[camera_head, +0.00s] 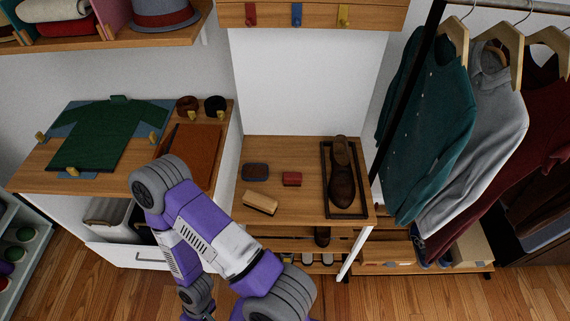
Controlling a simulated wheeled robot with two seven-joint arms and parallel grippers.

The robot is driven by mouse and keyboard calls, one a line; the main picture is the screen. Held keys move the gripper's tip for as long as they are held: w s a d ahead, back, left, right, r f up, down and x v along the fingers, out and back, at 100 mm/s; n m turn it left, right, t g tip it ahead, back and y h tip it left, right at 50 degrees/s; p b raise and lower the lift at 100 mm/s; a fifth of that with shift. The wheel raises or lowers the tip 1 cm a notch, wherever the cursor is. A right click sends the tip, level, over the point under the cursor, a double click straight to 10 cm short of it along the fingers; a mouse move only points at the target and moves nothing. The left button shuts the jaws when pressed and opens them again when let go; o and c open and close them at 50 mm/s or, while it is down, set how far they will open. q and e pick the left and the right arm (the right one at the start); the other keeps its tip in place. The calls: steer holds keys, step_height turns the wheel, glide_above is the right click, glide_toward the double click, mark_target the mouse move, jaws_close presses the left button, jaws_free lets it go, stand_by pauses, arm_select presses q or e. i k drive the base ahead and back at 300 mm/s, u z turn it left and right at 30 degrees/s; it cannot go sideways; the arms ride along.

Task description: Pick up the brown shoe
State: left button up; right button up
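The brown shoe (342,186) stands inside a thin dark rectangular frame (327,205) on the right side of a wooden bench top (295,215). Its toe points toward the front of the bench. One of my purple and white arms rises from the bottom of the head view, left of the bench, and is bent over. No gripper fingers show in this view, and nothing touches the shoe.
Left of the shoe lie a dark brush (255,171), a red block (291,179) and a wooden brush (260,203). Clothes (440,135) hang close on the right. Lower shelves hold more shoes (322,237). A side table (50,180) carries a green shirt (115,130).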

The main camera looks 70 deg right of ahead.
mark_target(341, 188)
steer(key=u, duration=0.25)
steer(key=k, duration=1)
steer(key=z, duration=1.2)
